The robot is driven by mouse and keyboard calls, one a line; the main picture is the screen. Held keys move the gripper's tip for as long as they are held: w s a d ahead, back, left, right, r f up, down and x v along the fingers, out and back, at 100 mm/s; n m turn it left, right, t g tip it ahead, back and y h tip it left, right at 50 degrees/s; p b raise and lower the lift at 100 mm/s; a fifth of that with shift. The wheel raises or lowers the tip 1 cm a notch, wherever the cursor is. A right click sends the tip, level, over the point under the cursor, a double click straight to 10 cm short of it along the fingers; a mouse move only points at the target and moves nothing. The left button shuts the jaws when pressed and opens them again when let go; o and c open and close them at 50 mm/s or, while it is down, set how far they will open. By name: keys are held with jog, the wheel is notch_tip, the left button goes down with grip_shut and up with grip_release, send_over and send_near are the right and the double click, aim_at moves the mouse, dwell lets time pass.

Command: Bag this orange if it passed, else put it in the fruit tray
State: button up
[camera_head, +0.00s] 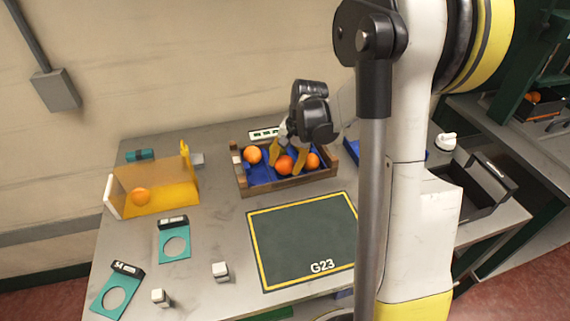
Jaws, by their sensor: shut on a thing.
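My gripper (287,157) is over the wooden tray (290,183), which has a blue lining. Its two tan fingers point down and are shut on an orange (285,166) near the tray's front middle. I cannot tell whether this orange rests on the lining or is lifted. Another orange (252,155) lies in the tray to the left, and one (312,160) lies to the right beside the right finger.
A dark mat (290,240) marked G23 lies in front of the tray. My arm hides the table's right part. A dark bin (480,190) stands right.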

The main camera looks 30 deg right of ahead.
jog(key=shift+f, duration=0.25)
jog(key=o, duration=1.2)
jog(key=shift+o, duration=0.2)
jog(key=o, duration=0.4)
jog(key=shift+r, duration=0.1)
jog(key=shift+w+a+r+p+v, duration=0.1)
jog(key=shift+w+a+p+v, duration=0.15)
jog(key=shift+p+v, duration=0.85)
jog(key=shift+w+a+r+p+v, duration=0.1)
jog(key=shift+w+p+v, duration=0.15)
jog(key=shift+p+v, duration=0.9)
jog(key=shift+w+a+p+v, duration=0.25)
jog(key=shift+p+v, duration=0.25)
jog(key=shift+v, duration=1.15)
